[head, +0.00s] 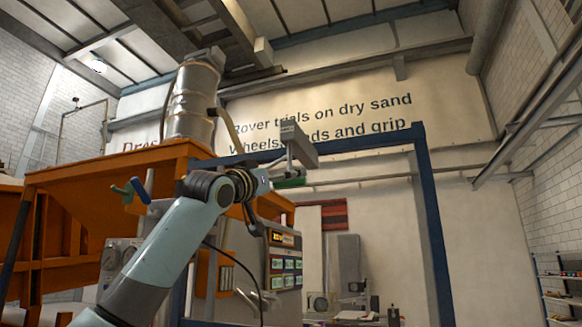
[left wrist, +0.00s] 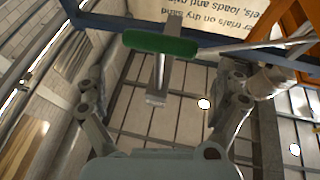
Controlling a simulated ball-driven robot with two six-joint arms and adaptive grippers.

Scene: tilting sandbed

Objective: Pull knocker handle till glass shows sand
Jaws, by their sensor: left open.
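The green knocker handle (head: 290,183) hangs in front of the blue frame, just right of my left wrist in the head view. It also shows in the left wrist view (left wrist: 160,43) as a green grip with a grey bar behind it. My left gripper (left wrist: 163,88) is open, its two fingers spread wide. The grip appears beyond the fingertips, with nothing held between them. I cannot make out the sight glass or any sand in it. My right gripper is in neither view.
An orange hopper stand (head: 110,180) carries a metal drum (head: 195,98) on the left. A blue frame (head: 430,210) rises at right. A control panel (head: 284,262) with small screens stands behind my arm. A blue-and-green valve lever (head: 130,190) sits on the left.

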